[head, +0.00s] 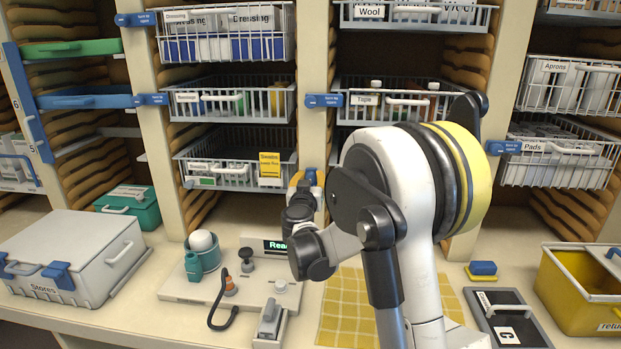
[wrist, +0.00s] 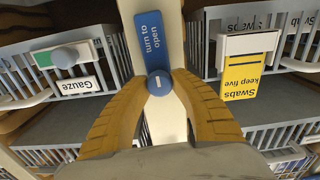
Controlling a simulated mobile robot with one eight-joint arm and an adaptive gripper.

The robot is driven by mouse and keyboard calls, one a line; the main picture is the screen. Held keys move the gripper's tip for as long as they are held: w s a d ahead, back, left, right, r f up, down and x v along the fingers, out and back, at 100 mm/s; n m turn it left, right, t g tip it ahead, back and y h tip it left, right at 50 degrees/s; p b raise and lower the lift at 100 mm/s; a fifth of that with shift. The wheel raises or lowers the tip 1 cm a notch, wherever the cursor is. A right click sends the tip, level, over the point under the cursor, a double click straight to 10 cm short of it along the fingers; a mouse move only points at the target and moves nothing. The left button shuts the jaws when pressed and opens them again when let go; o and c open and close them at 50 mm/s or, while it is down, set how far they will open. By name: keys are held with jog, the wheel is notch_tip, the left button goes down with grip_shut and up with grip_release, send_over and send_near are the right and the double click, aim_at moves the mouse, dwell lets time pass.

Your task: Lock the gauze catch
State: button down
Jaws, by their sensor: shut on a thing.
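The gauze catch is a blue "turn to open" bar (wrist: 146,36) with a round knob (wrist: 158,84), on the pale post beside the basket labelled Gauze (wrist: 75,88). The wrist picture is upside down. The bar lies lengthwise along the post, not across the Gauze basket's front. My gripper (wrist: 158,92) has its yellow fingers shut on the knob end. In the head view a small blue part of the catch (head: 311,176) shows beside my gripper (head: 303,180); my arm hides the Gauze basket there.
A basket with a yellow Swabs card (head: 270,165) is left of the post. Below on the counter are a grey Stores box (head: 70,250), a grey base plate (head: 190,291) with fittings, and a yellow mat (head: 345,300).

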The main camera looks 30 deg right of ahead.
jog(key=n, duration=0.4)
jog(key=shift+n+b, duration=0.3)
jog(key=shift+b, duration=0.05)
jog(key=n, duration=0.4)
jog(key=shift+a+n, duration=0.1)
jog(key=shift+n, duration=0.2)
jog(key=n+b, duration=0.1)
jog(key=n, duration=0.3)
jog(key=shift+w+f, duration=0.1)
jog(key=shift+n, duration=2)
jog(key=c, duration=1.1)
grip_release()
